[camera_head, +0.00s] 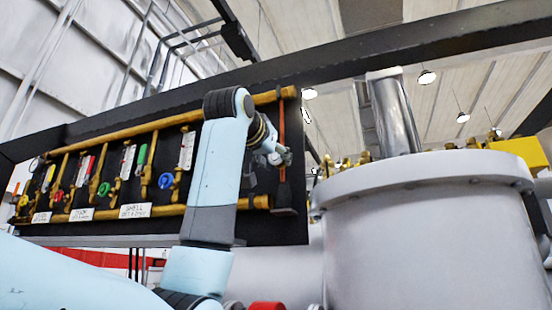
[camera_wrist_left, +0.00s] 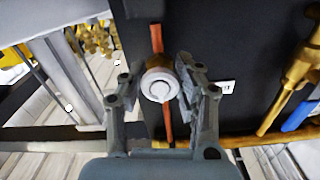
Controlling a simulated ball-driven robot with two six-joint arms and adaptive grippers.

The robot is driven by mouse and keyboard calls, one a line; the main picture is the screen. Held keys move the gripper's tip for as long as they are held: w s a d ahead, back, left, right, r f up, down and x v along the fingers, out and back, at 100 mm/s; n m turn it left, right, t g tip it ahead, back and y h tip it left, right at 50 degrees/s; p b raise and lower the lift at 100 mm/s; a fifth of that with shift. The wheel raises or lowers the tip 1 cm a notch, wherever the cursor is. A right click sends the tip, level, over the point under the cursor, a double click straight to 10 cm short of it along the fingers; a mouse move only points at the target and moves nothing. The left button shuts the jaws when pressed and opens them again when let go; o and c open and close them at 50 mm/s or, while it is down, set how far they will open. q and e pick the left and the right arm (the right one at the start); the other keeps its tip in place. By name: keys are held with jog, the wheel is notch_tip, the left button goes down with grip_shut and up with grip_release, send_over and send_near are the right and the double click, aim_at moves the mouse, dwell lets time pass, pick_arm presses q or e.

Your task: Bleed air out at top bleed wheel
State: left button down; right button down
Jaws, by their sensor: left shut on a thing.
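The bleed wheel is a small round pale knob (camera_wrist_left: 158,84) with a brass-coloured body behind it, on a thin orange-red vertical pipe (camera_wrist_left: 156,40) in the left wrist view. My left gripper (camera_wrist_left: 157,86) has one finger on each side of the knob and is shut on it. In the head view my left gripper (camera_head: 281,157) is at the right end of the dark panel, in front of the orange-red pipe (camera_head: 282,130). The knob is hidden or too small to make out there. My right gripper is in neither view.
The dark panel (camera_head: 262,225) carries brass pipes (camera_head: 85,215) and several coloured valve handles, including a blue one (camera_head: 166,181). A large grey vessel (camera_head: 430,245) stands close on the right. A dark beam (camera_head: 430,43) crosses above. My left arm covers part of the panel.

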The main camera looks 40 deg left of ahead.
pick_arm(q)
jog(key=shift+n, duration=0.4)
jog(key=n+b, duration=0.2)
jog(key=n, duration=0.2)
jog(key=shift+b, duration=0.3)
jog(key=n+b, duration=0.3)
jog(key=n, duration=0.2)
jog(key=n+b, duration=0.3)
jog(key=n, duration=0.2)
jog(key=shift+f+n, duration=0.1)
jog(key=shift+n, duration=0.3)
jog(key=shift+n+b, duration=1.3)
jog(key=shift+n, duration=0.8)
jog(key=c, duration=1.3)
grip_release()
jog(key=o, duration=0.4)
jog(key=shift+o, duration=0.2)
